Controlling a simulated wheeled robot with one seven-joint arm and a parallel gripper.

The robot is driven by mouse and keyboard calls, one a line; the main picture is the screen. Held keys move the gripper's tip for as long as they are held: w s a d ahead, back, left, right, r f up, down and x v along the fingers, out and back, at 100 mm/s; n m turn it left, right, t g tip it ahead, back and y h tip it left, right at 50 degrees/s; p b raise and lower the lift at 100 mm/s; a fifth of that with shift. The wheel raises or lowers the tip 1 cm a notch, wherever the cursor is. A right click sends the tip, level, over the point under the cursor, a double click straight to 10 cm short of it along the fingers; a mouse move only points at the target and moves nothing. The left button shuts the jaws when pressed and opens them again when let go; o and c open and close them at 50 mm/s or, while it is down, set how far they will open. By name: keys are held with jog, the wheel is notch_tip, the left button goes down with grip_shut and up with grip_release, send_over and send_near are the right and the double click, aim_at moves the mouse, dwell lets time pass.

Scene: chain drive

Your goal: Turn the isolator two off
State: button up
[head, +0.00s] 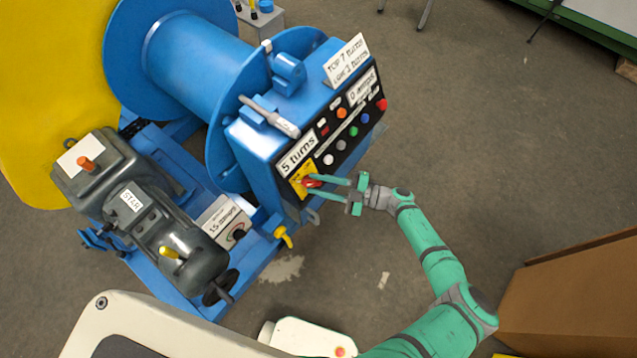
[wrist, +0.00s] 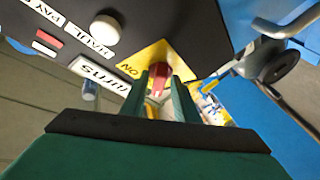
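The isolator is a red knob (head: 313,183) on a yellow plate (head: 297,184) at the lower left corner of the blue control box's dark front panel. In the wrist view, the red knob (wrist: 159,76) shows between my fingertips, and the yellow plate (wrist: 147,60) carries the word ON. My gripper (head: 309,184) has its two green fingers spread, one on each side of the knob. The wrist view shows the fingertips (wrist: 162,78) close to the knob. Whether either finger touches it is unclear. The fingers hide part of the knob and plate.
Several coloured buttons and a "5 turns" label (head: 298,154) sit above the isolator on the panel. A blue drum (head: 195,60) and a grey motor (head: 140,205) stand to the left. A cardboard box (head: 575,300) is at lower right. Open floor (head: 480,150) lies right of the panel.

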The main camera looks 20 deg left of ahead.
jog(key=shift+d, duration=0.1)
jog(key=d, duration=1)
jog(key=shift+w+d, duration=0.3)
jog(key=shift+w, duration=0.15)
